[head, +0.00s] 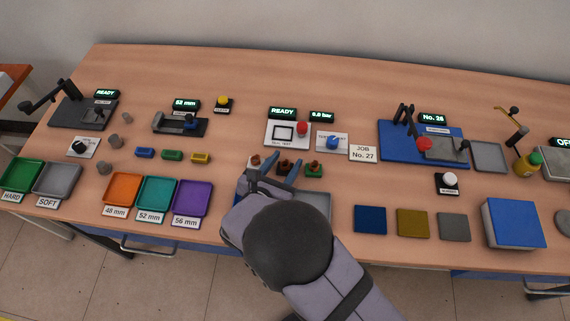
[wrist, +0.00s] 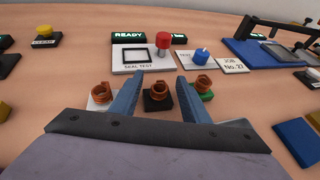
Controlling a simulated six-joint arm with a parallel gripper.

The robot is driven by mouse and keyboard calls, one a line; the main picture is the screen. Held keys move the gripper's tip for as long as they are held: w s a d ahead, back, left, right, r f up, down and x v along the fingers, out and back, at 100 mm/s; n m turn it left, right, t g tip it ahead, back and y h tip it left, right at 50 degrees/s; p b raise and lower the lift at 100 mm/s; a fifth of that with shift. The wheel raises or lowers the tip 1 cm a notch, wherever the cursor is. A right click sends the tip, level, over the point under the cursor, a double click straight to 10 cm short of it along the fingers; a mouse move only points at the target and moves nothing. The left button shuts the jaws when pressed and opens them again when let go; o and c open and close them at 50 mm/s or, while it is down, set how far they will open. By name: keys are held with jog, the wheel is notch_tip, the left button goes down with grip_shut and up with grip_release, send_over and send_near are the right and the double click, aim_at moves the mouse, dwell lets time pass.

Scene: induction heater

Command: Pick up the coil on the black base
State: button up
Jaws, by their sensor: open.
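Three copper coils stand in a row on small bases, one white, one black and one green. The coil on the black base (wrist: 155,89) is in the middle; in the head view the coil (head: 284,167) is partly hidden by my gripper. The coil on the white base (wrist: 101,92) is to its left, and the coil on the green base (wrist: 202,84) is to its right. My gripper (wrist: 158,86) is open, and its two blue fingers (head: 276,171) point toward the row. In the wrist view the black-base coil shows between the fingers, and nothing is held.
Behind the coils are a seal test panel (head: 285,133) with a red knob and a panel with a blue knob (head: 332,142). A grey tray (head: 316,205) lies beside my arm. A job card (head: 363,153) and colored squares lie to the right.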

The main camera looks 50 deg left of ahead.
jog(key=shift+w+a, duration=0.1)
jog(key=shift+w, duration=0.1)
grip_shut()
jog(key=shift+r, duration=0.1)
